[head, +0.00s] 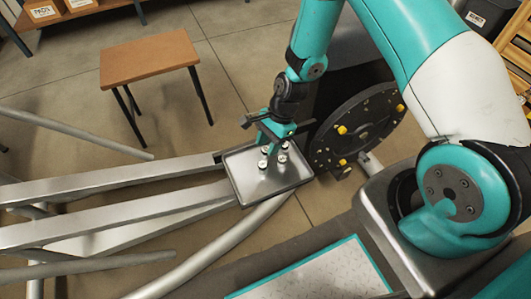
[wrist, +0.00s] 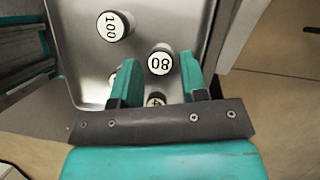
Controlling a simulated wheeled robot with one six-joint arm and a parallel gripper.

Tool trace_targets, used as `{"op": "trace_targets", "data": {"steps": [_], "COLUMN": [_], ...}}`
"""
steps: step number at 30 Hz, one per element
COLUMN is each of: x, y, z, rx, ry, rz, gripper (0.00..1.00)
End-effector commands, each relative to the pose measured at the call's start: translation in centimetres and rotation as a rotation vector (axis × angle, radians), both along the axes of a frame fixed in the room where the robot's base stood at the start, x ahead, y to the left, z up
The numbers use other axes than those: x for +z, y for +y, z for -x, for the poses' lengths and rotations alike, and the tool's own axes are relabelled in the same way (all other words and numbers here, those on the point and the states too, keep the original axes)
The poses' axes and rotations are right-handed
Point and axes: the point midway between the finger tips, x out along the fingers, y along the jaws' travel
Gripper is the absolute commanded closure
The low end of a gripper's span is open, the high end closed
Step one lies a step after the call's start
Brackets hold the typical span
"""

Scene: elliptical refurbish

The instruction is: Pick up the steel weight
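Several small round weights with white labelled tops stand in a shallow metal tray (head: 262,196), also in the wrist view (wrist: 82,62). One weight marked 100 (wrist: 114,26) stands at the upper left of the wrist view. One marked 80 (wrist: 161,62) is near and between my fingertips. Another (wrist: 155,100) is partly hidden by my gripper's crossbar, and one at the left finger is mostly covered. Which of them is the steel weight I cannot tell. My gripper (head: 270,148) points down over the tray, its fingers (wrist: 158,76) apart and holding nothing visible.
A black disc with yellow knobs (head: 355,128) stands close to the tray's right. Grey metal frame bars (head: 110,182) run off to the left. A wooden stool (head: 148,58) stands behind, with open floor around it.

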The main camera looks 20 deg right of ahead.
Motion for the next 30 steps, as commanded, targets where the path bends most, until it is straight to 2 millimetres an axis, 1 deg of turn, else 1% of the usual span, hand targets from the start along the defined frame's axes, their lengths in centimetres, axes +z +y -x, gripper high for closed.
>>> {"op": "trace_targets", "data": {"steps": [1, 4, 7, 13, 14, 15, 17, 18, 26, 30], "x": [-1.0, -2.0, -2.4, -2.3, -2.3, -2.3, -2.3, -2.3, -2.2, -1.5], "y": [0.3, 0.7, 0.9, 0.9, 0.9, 0.9, 0.9, 0.9, 0.9, 0.9], "z": [0.1, 0.2, 0.2, 0.2, 0.2, 0.2, 0.2, 0.2, 0.2, 0.1], "rx": [0.002, 0.001, 0.000, 0.000, 0.000, 0.000, 0.000, 0.000, 0.000, -0.001], "ry": [0.002, 0.001, 0.000, 0.000, 0.000, 0.000, 0.000, 0.000, -0.001, -0.002], "rz": [-0.001, 0.000, 0.000, 0.000, 0.000, 0.000, 0.000, 0.000, 0.000, 0.000], "gripper": [0.60, 0.60, 0.60, 0.60, 0.67, 0.76, 0.90, 0.99, 1.00, 1.00]}}
